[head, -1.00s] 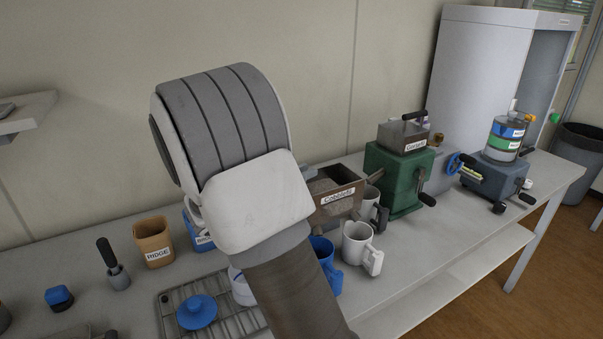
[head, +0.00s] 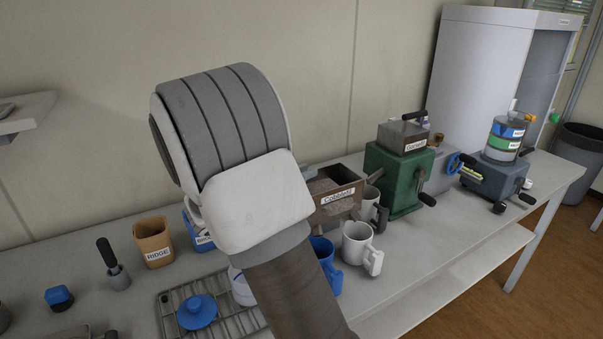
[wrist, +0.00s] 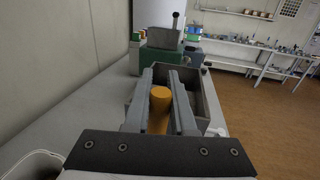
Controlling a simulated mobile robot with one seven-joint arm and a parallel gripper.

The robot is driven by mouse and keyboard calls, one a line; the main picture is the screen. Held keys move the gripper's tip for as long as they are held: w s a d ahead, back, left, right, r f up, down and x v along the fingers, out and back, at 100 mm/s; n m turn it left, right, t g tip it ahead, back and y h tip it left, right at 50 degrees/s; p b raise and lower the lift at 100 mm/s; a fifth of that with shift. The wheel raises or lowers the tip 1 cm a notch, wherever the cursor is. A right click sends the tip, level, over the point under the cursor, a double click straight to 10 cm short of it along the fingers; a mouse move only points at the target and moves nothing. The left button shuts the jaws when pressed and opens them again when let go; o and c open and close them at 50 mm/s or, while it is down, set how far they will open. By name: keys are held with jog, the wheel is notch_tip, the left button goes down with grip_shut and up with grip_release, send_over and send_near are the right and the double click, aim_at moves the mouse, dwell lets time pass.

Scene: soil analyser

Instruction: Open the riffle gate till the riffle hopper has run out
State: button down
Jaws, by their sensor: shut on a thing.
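The riffle hopper (head: 347,196) is an open brown box with a white label, standing on the bench behind my arm. Grey-brown soil (head: 322,186) still shows inside it in the head view. In the wrist view the hopper's wall (wrist: 211,100) rises beyond and right of my fingers. My gripper (wrist: 164,78) is shut on an orange cylindrical handle (wrist: 159,106), which I take to be the riffle gate's. My forearm hides the gripper and handle in the head view. Whether soil is flowing cannot be seen.
A white mug (head: 358,246), a grey mug (head: 374,212) and a blue mug (head: 328,268) stand close to the hopper. A green machine with a crank (head: 398,178) is to its right. A wire rack (head: 236,322) lies in front. The bench's right front is clear.

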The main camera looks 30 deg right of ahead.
jog(key=shift+s+f+m+b, duration=0.2)
jog(key=shift+s+m+b, duration=0.5)
jog(key=shift+m+b, duration=0.25)
jog(key=shift+s+r+m+h+b, duration=0.1)
jog(key=shift+s+m+h+b, duration=0.25)
jog(key=shift+s+m, duration=0.1)
jog(key=c, duration=0.8)
grip_release()
jog(key=shift+o, duration=0.2)
jog(key=r+p+v, duration=0.1)
jog(key=v, duration=1.6)
jog(key=shift+a+f, duration=0.15)
jog(key=shift+f, duration=0.2)
